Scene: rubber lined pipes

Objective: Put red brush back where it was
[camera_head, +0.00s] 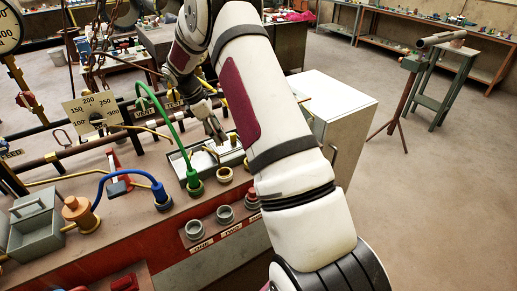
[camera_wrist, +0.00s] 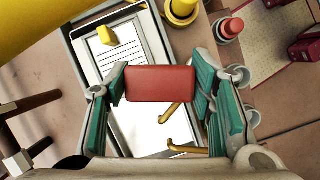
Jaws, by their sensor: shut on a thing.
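The red brush (camera_wrist: 160,84) is a red block in the wrist view, held between the teal pads of my gripper (camera_wrist: 161,95). My gripper is shut on it from both sides. The brush is above a grey-rimmed tray (camera_wrist: 72,40) with a pale inside. In the head view my gripper (camera_head: 214,130) points down over the same tray (camera_head: 176,162) on the workbench. The brush cannot be made out there. I cannot tell how high it is above the tray.
A yellow block (camera_wrist: 107,35) lies in the tray. A green hose (camera_head: 172,125) arches down to a fitting at the tray's front left. A blue hose (camera_head: 125,174) is further left. Grey sockets (camera_head: 195,229) line the bench front. A white cabinet (camera_head: 335,100) stands right.

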